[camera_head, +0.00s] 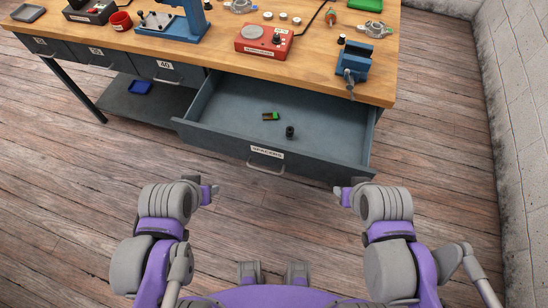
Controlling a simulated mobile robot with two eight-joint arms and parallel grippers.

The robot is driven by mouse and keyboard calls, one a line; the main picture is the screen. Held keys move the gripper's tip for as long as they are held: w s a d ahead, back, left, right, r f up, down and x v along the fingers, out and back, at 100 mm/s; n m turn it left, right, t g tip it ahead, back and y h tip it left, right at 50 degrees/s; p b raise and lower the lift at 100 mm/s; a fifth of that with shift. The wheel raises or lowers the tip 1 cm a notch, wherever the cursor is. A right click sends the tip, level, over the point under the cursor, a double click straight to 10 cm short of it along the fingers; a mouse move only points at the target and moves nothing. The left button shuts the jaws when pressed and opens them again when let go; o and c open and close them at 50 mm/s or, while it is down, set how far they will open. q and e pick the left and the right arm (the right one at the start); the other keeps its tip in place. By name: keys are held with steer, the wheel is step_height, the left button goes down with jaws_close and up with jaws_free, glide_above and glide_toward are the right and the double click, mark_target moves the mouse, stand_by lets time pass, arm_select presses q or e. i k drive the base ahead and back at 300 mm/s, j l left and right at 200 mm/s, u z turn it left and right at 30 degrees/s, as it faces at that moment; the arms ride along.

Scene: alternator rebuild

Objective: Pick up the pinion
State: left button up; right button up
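A small dark, short cylindrical part (290,131), which looks like the pinion, stands in the open drawer (225,119) of the workbench. It is right of the drawer's middle, apart from a small green and orange item (271,117). My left gripper (211,193) is in front of the drawer at the lower left, away from the part. My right gripper (343,194) is in front of the drawer at the lower right, also away from it. Both are small and seen edge-on, so their finger opening is unclear.
The drawer front with its handle (266,168) stands between my grippers and the part. The wooden benchtop (200,55) above holds a red device (264,42), a blue vise (353,62) and a blue press (180,22). A wall (515,110) is at right. The floor in front is clear.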

mark_target(289, 131)
steer(key=i+l+u, duration=0.1)
steer(key=u, duration=0.25)
steer(key=i+l+u, duration=0.2)
steer(key=u, duration=0.2)
steer(key=i+l+u, duration=0.1)
steer(key=u, duration=0.25)
